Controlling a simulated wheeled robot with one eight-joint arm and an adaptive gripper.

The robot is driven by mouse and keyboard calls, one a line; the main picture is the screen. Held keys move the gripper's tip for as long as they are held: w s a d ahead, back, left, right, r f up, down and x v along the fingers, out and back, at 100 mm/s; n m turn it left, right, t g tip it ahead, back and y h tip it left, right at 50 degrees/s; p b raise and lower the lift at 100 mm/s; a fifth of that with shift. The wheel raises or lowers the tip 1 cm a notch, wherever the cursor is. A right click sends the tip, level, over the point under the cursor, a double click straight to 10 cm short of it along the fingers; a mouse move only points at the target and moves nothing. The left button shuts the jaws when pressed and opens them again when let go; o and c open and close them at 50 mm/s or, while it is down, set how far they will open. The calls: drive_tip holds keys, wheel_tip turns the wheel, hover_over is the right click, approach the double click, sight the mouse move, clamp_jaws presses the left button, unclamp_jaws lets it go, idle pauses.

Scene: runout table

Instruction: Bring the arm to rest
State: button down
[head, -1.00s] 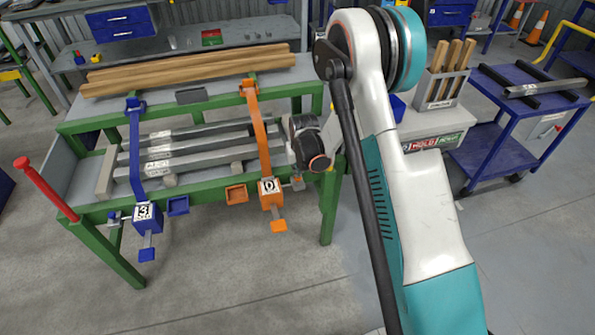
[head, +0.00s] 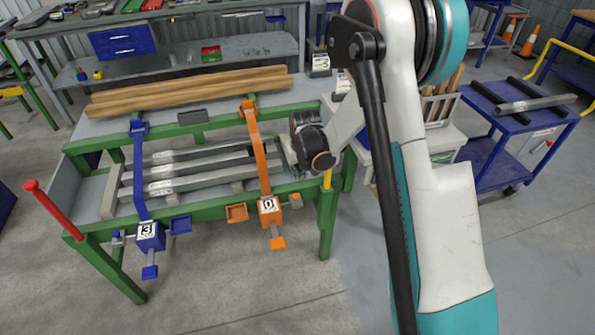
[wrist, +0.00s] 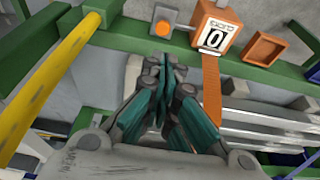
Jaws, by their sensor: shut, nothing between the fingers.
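My arm (head: 445,220), white and teal, reaches up on the right of the head view and bends down to a dark wrist joint (head: 315,145) at the right end of the green runout table (head: 280,203). In the wrist view, my gripper (wrist: 163,75) has its teal and grey fingers together with nothing between them. It is close to the orange clamp (wrist: 213,30), whose counter reads 0; whether they touch I cannot tell. In the head view the fingers are mostly hidden behind the wrist.
Grey bars (head: 190,182) lie in the table under the orange strap (head: 255,150) and blue strap (head: 138,170). The blue clamp (head: 150,236) reads 3. A yellow bar (wrist: 50,85) is left of my gripper. A blue cart (head: 480,155) stands right; the front floor is clear.

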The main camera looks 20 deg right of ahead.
idle(0.5)
drive_tip(key=s+r+t, duration=0.1)
drive_tip(key=s+r, duration=0.5)
drive_tip(key=r, duration=0.4)
drive_tip(key=s+r+t, duration=0.1)
drive_tip(key=s+r, duration=0.6)
drive_tip(key=r, duration=0.4)
drive_tip(key=s+r+t, duration=0.1)
drive_tip(key=s+r, duration=0.1)
drive_tip(key=s, duration=0.7)
drive_tip(key=s+r, duration=0.3)
drive_tip(key=s, duration=0.7)
drive_tip(key=shift+s+t, duration=0.2)
drive_tip(key=shift+t, duration=0.2)
